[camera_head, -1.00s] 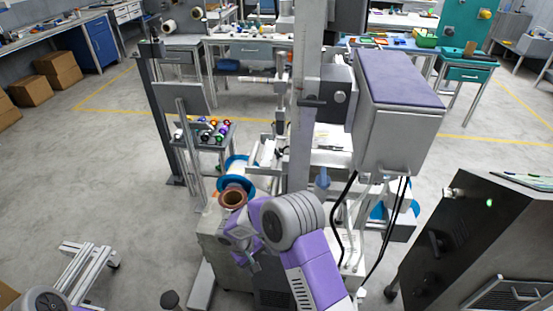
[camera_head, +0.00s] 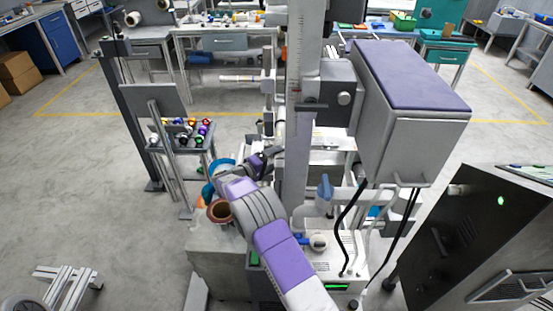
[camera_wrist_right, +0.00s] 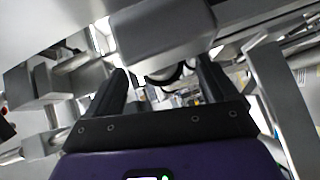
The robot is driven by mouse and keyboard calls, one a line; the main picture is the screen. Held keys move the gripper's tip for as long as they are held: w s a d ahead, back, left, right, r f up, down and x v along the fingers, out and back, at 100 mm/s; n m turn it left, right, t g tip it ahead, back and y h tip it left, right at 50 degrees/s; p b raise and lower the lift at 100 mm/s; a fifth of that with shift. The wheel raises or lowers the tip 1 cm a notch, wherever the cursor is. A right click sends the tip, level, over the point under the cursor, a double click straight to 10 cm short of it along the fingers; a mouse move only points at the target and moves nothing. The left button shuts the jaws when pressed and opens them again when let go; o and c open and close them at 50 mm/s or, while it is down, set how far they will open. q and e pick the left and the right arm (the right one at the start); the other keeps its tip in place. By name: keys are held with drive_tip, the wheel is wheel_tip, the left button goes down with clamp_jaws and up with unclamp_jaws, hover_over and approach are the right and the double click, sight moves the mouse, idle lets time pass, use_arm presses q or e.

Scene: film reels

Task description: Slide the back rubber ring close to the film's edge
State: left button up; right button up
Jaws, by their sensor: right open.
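My right gripper (camera_head: 262,158) has its arm coming up from the bottom centre and reaches into the machine beside the upright column. In the right wrist view the gripper (camera_wrist_right: 160,78) is open, its two black fingers apart, with no object clearly held. A dark curved edge shows between the fingers; I cannot tell what it is. A blue ring (camera_head: 212,171) shows left of my gripper, partly hidden by my arm. A brown hollow core (camera_head: 220,210) sits in front of it. The film is mostly hidden, and I cannot pick out the back rubber ring. My left gripper is not in view.
A grey column (camera_head: 297,110) and a large box with a purple top (camera_head: 415,110) stand close on the right. A small rack of coloured spools (camera_head: 185,135) stands at the left. A dark cabinet (camera_head: 475,235) is at the lower right. The left floor is mostly open.

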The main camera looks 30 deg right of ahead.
drive_tip(key=shift+x, duration=1.1)
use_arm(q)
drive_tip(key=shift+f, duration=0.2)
use_arm(e)
drive_tip(key=shift+w, duration=0.1)
drive_tip(key=shift+c, duration=0.2)
